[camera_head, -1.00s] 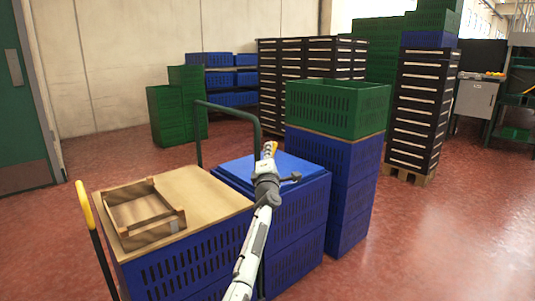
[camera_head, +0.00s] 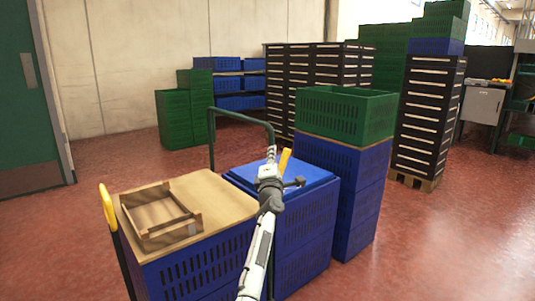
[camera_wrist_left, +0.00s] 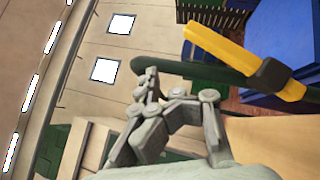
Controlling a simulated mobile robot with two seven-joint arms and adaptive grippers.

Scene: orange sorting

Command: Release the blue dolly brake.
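A yellow lever (camera_head: 285,160) shows just right of my left gripper (camera_head: 269,160) in the head view, above the blue lidded crate stack (camera_head: 306,222). In the left wrist view the yellow lever (camera_wrist_left: 230,52) has a black clamp and crosses a dark green tube. This tube appears to be part of the dolly's green handle (camera_head: 240,110). My left gripper (camera_wrist_left: 153,90) looks shut and empty, with its fingers close together beside the tube and apart from the lever in the picture. Whether it touches the tube, I cannot tell. My right gripper is out of view.
A wooden frame (camera_head: 160,218) lies on a board-topped blue crate stack at left. Another yellow handle (camera_head: 108,208) on a black post stands beside it. A green crate (camera_head: 345,114) tops blue crates at right. Red floor (camera_head: 440,240) is clear at right.

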